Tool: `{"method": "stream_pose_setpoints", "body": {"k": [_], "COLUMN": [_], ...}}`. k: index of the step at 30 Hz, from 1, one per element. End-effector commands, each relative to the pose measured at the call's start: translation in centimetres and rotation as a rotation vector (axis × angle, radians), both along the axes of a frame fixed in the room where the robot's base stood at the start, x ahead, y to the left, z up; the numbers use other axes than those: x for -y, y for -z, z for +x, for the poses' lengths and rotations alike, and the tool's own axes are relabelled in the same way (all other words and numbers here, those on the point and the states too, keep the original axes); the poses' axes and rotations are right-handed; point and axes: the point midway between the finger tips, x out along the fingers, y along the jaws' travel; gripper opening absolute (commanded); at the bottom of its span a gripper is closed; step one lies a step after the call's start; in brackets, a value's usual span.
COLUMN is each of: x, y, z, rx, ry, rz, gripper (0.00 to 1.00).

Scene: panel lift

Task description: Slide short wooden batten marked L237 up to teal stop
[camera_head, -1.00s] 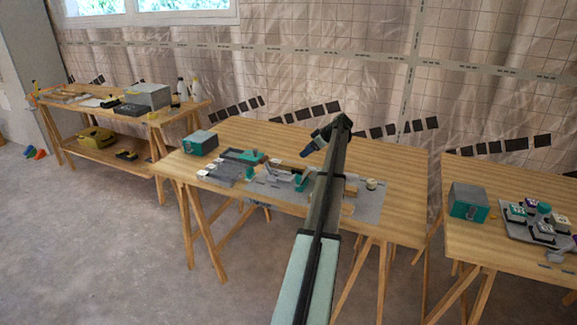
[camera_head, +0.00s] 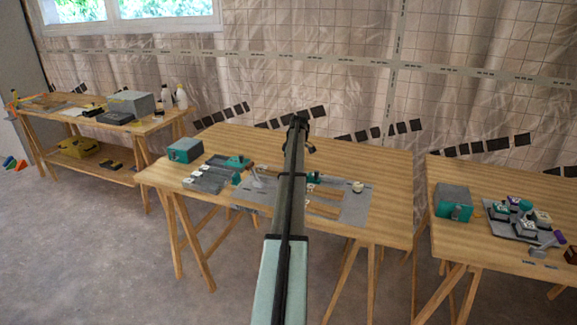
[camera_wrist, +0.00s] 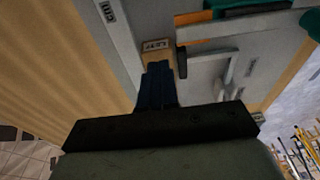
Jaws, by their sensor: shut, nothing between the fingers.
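In the wrist view my gripper (camera_wrist: 157,65) is shut and empty, its dark fingers close together. Its fingertips are right at a short wooden batten (camera_wrist: 154,56) whose pale end label (camera_wrist: 155,44) looks like L237, though it is small. I cannot tell whether they touch. Part of the batten is hidden behind the fingers. A teal part (camera_wrist: 235,11) lies at the top right of that view; I cannot tell whether it is the stop. In the head view wooden battens (camera_head: 322,209) lie on a grey plate (camera_head: 356,208), and my arm hides the gripper.
A grey handle-like bar (camera_wrist: 222,62) stands beside the batten in the wrist view. A teal-and-grey box (camera_head: 185,151) is at the workbench's left. Another table on the right holds a teal box (camera_head: 454,203). The workbench's (camera_head: 385,180) right part is bare.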

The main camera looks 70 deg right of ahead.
Motion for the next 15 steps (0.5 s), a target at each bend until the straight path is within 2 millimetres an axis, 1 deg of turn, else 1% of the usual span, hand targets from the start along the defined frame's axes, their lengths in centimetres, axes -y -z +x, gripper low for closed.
{"method": "stream_pose_setpoints", "body": {"k": [1,6,12,15], "x": [0.1,0.1,0.1,0.1], "y": [0.0,0.0,0.0,0.0], "z": [1.1,4.1,7.5,8.8], "rx": [0.001,0.001,0.001,0.001], "ry": [-0.003,-0.003,-0.002,-0.001], "rz": [-0.001,0.0,0.001,0.001], "gripper": [0.0,0.0,0.0,0.0]}}
